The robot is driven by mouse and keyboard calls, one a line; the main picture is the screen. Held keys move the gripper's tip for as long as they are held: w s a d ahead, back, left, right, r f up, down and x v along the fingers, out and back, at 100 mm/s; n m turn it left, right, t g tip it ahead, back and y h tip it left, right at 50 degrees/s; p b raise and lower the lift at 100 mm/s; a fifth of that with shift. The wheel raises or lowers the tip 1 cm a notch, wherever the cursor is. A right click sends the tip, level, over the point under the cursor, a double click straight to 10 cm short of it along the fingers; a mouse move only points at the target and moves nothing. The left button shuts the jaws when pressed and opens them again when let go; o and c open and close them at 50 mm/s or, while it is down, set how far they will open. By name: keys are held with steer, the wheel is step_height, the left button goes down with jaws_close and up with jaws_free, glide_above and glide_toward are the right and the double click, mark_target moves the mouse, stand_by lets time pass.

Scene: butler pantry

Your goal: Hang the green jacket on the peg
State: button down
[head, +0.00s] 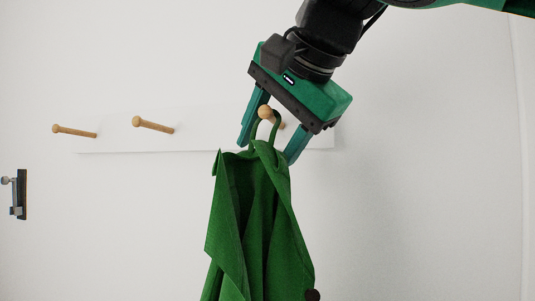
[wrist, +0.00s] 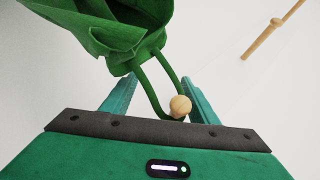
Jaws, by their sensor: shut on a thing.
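The green jacket (head: 255,220) hangs down below my gripper (head: 266,151), its lower part out of the head view. Its collar also shows in the wrist view (wrist: 115,28). My gripper is shut on the jacket, with one finger on each side of its hanging loop (wrist: 148,85). A wooden peg (head: 265,112) with a round knob sits between my fingers at the loop. In the wrist view its knob (wrist: 180,106) overlaps the loop's right strand near the closed end. I cannot tell whether the loop is fully around the peg's shaft.
Two more wooden pegs, a middle one (head: 152,125) and a left one (head: 75,131), stick out of the white wall board (head: 190,135). Both are empty. A small metal fixture (head: 19,195) is at the far left. The wall between is clear.

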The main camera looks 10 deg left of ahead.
steer(key=c, duration=0.6)
jaws_free()
steer(key=shift+v, duration=5.25)
steer(key=shift+d, duration=0.15)
